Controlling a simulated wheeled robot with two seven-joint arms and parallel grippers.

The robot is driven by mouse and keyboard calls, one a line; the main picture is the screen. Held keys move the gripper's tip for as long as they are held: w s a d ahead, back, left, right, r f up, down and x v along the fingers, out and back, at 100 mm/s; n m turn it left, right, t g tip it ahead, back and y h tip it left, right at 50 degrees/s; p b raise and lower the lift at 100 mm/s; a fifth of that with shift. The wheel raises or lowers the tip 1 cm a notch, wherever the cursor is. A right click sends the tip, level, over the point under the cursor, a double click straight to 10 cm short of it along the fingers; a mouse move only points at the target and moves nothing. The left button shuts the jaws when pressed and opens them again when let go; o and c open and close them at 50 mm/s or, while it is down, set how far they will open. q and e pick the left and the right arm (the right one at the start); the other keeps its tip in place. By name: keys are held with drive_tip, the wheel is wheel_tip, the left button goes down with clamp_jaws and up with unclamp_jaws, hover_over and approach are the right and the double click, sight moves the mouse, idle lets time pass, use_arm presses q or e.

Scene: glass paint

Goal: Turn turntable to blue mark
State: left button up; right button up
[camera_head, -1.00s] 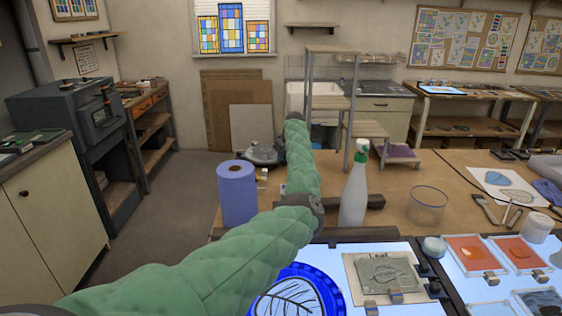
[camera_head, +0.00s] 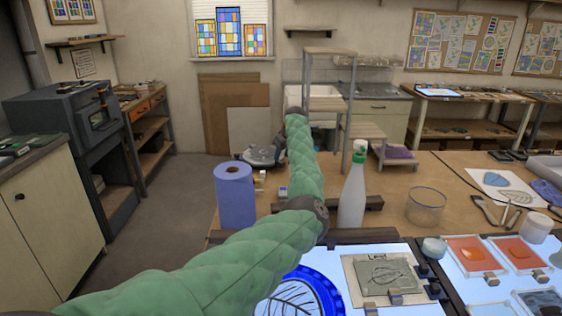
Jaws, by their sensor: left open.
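The turntable, a round disc with a bright blue rim (camera_head: 332,292), lies on the lit table at the bottom centre, cut off by the frame's lower edge. Dark branching lines show on its pale top. My left arm crosses over its left part and hides that side; I cannot make out a separate blue mark. The arm bends above the table and its forearm rises to a dark end. My left gripper is open, beyond the bend and away from the disc; its fingers are hard to make out. My right gripper is not in view.
A leaf-pattern plate (camera_head: 384,275) lies just right of the turntable. A clear beaker (camera_head: 426,206) and orange trays (camera_head: 471,252) are further right.

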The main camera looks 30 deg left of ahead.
use_arm(q)
drive_tip(key=shift+b+v, duration=0.6)
drive_tip(key=shift+v, duration=1.7)
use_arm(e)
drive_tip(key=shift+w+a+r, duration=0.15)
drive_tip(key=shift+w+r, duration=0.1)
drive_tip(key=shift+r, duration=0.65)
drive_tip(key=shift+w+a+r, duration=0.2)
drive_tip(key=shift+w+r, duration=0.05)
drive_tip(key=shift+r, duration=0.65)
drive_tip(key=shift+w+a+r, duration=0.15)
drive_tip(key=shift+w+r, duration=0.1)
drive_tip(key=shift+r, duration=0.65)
use_arm(q)
drive_tip(key=shift+c, duration=0.2)
